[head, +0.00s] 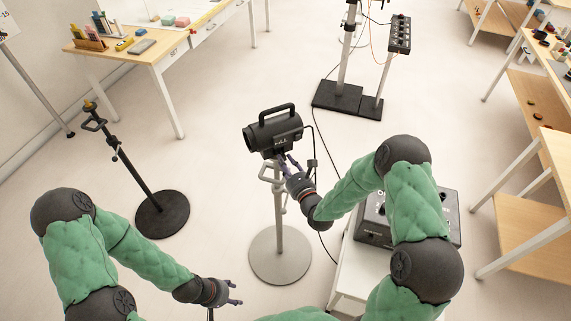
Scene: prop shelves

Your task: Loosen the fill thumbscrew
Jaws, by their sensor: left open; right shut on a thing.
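The fill lamp (273,132) is a black, box-like light with a top handle and the word FILL on its side. It sits on a grey stand (279,215) with a round base. My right gripper (284,163) is at the underside of the lamp, by the top of the stand, shut on the fill thumbscrew. The thumbscrew is small and its shape is hidden by the fingers. My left gripper (236,293) is open and empty, low in front of the stand and to its left.
A black stand (150,180) with a round base is at left. A control box (375,225) on a white table is at right, behind my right arm. A cable (318,130) hangs by the lamp. A wooden table (150,53) is at back left; shelves line the right.

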